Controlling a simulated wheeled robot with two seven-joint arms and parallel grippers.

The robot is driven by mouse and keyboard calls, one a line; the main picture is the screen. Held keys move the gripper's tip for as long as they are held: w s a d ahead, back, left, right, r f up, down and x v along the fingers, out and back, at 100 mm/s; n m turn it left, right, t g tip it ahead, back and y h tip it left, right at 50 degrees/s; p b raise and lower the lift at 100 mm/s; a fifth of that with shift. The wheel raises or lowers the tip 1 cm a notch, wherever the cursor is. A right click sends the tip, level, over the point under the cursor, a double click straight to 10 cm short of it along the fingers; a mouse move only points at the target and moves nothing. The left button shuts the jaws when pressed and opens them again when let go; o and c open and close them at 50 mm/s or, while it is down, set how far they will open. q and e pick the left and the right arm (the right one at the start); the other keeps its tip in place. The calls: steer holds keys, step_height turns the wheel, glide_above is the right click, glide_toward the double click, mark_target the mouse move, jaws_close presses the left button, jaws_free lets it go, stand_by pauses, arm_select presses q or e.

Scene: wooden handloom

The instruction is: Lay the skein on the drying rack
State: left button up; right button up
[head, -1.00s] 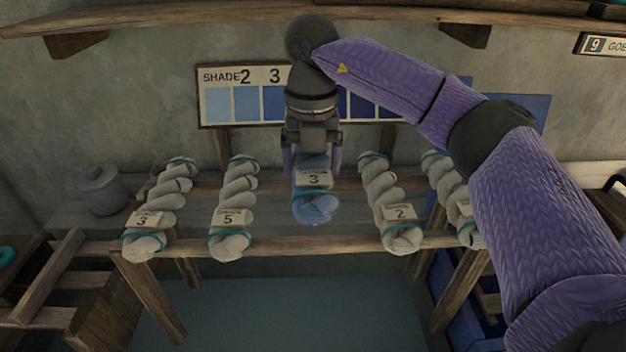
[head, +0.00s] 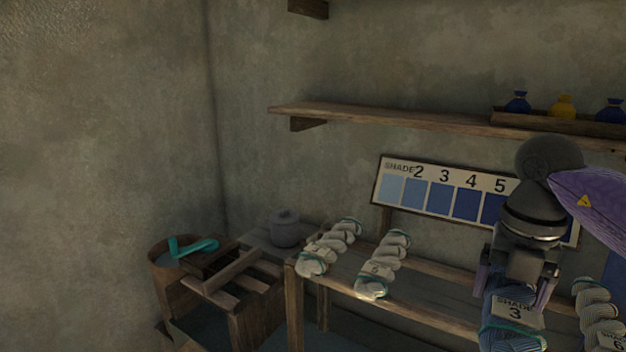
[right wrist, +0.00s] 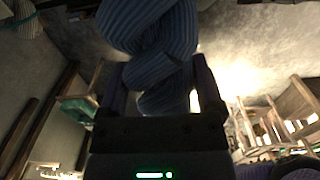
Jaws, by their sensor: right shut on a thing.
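My right gripper (head: 514,290) is shut on the blue skein (head: 503,336), which bears a SHADE 3 tag and a teal tie. The skein hangs below the jaws, near the front of a wooden stand (head: 440,310); I cannot tell whether it touches it. The right wrist view shows the twisted blue skein (right wrist: 150,35) between the fingers of this gripper (right wrist: 155,90). Pale skeins lie across the stand: two at left (head: 335,248) (head: 385,265) and one at right (head: 597,312). I cannot tell for sure which frame is the drying rack. My left gripper is not in view.
A slatted wooden frame (head: 232,285) stands at left beside a wooden tub (head: 165,282) with a teal object (head: 192,247) on top. A grey lidded pot (head: 285,228) is behind. A shade board (head: 440,190) and a shelf (head: 400,118) are on the wall.

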steer(key=shift+s+a+r, duration=0.1)
steer(key=shift+s+a, duration=0.3)
steer(key=shift+a, duration=0.05)
steer(key=a+f+n, duration=0.3)
steer(key=a+n, duration=0.9)
steer(key=n, duration=0.4)
steer(key=s+a+f+n, duration=0.3)
steer(key=s+f+n, duration=0.15)
steer(key=n, duration=1.05)
steer(key=s+a+f+n, duration=0.3)
steer(key=s+n, duration=0.2)
steer(key=n, duration=0.9)
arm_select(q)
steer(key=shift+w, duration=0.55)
arm_select(e)
steer(key=w+d+m, duration=0.1)
steer(key=d+m, duration=0.1)
steer(key=d, duration=0.5)
steer(key=shift+w+d+f+m, duration=0.25)
steer(key=shift+w+d+m, duration=0.05)
steer(key=shift+d+m, duration=0.1)
